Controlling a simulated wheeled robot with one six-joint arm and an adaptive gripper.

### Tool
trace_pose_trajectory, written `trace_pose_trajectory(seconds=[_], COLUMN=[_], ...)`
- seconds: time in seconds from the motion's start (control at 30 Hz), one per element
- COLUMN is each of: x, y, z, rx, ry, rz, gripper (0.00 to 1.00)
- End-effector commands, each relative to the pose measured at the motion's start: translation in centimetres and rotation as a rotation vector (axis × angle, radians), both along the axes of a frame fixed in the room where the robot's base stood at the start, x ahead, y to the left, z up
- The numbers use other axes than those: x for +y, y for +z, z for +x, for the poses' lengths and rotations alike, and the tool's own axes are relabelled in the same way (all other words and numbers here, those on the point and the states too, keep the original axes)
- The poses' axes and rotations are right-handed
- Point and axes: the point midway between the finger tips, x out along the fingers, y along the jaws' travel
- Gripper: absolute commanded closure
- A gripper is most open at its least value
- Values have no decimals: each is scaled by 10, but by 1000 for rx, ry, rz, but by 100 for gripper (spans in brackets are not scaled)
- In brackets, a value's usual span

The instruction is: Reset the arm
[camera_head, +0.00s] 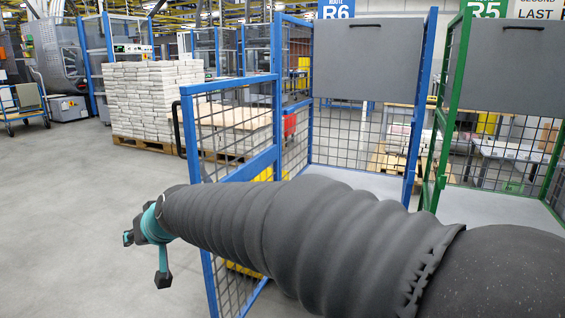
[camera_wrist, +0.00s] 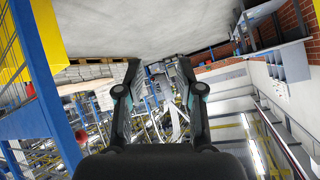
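My arm, in a dark ribbed sleeve, stretches across the head view from the lower right to the left. My gripper (camera_head: 147,258) is at its far end, with a teal wrist part and dark fingers, left of the blue cage's open side. In the wrist view my gripper (camera_wrist: 159,75) has its two fingers wide apart with nothing between them. The wrist view is tilted, with the hall's floor at the top and lights at the lower right.
A blue wire cage (camera_head: 230,82) marked R6 stands behind my arm, with a green cage (camera_head: 444,115) right of it. Stacked newspapers (camera_head: 150,100) sit on a pallet behind. The grey floor (camera_head: 60,210) at the left is clear. A blue post (camera_wrist: 45,75) is close in the wrist view.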

Motion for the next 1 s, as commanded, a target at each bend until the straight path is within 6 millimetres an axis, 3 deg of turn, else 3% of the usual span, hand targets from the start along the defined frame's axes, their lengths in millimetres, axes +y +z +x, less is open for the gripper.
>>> trace_pose_trajectory(seconds=[0.03, 0.1, 0.37, 0.5, 0.6, 0.8, 1.0], x=[-33, -75, -232, -313, -363, -436, -473], y=[-9, -24, -70, -88, -99, -106, -85], z=[-5, -16, -67, -103, -129, -166, -179], rx=[39, 100, 283, 352, 377, 358, 296], ry=[-16, -39, -170, -266, -335, -498, -659], rz=[-46, -115, -343, -444, -496, -508, -440], gripper=[63, 63, 63, 63, 63, 63, 63])
